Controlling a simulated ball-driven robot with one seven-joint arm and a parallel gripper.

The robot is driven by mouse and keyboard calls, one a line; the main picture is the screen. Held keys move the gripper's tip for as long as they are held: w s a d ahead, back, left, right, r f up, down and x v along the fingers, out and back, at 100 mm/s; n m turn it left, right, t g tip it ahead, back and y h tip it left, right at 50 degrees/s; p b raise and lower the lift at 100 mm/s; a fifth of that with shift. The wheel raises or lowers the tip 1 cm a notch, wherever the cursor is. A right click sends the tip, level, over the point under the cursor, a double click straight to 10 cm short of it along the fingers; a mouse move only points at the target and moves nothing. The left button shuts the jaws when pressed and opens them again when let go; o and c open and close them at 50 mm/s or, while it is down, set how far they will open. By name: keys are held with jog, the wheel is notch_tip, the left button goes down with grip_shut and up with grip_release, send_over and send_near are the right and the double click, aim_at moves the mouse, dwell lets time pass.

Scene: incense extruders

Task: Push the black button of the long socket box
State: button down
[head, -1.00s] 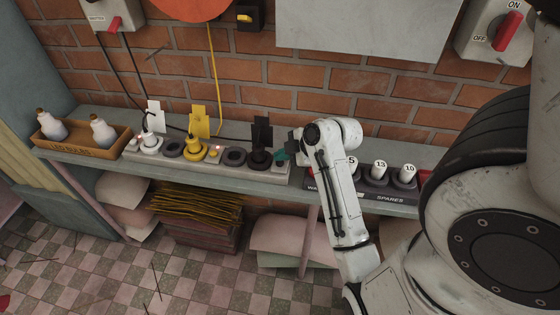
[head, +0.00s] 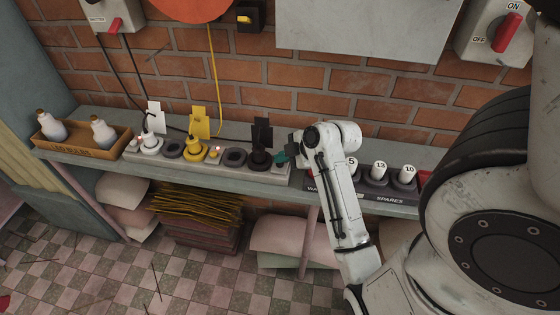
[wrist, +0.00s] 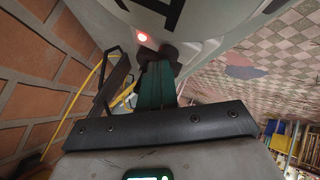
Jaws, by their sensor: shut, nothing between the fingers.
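The long socket box (head: 215,162) is a pale grey strip on the shelf. It carries a white plug (head: 150,143), a yellow plug (head: 194,148), a black plug (head: 259,158), dark round sockets and small lit buttons. My gripper (head: 281,157) is at the box's right end, just right of the black plug, with its teal fingers shut and empty. In the wrist view the teal fingers (wrist: 157,84) reach toward a dark round part at the pale surface, with a red light (wrist: 142,37) beside it. I cannot clearly make out the black button or whether the fingers touch it.
A wooden tray (head: 73,151) with two bottles stands left on the shelf. A dark spares rack (head: 385,193) with numbered white pieces stands to the right. Black and yellow cords run up the brick wall behind the box. Tags stand above the plugs.

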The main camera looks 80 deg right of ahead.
aim_at(283, 165)
jog(key=shift+r, duration=0.25)
notch_tip(283, 165, up, 6)
jog(key=p, duration=0.6)
jog(key=shift+r+p, duration=0.1)
jog(key=shift+p, duration=0.25)
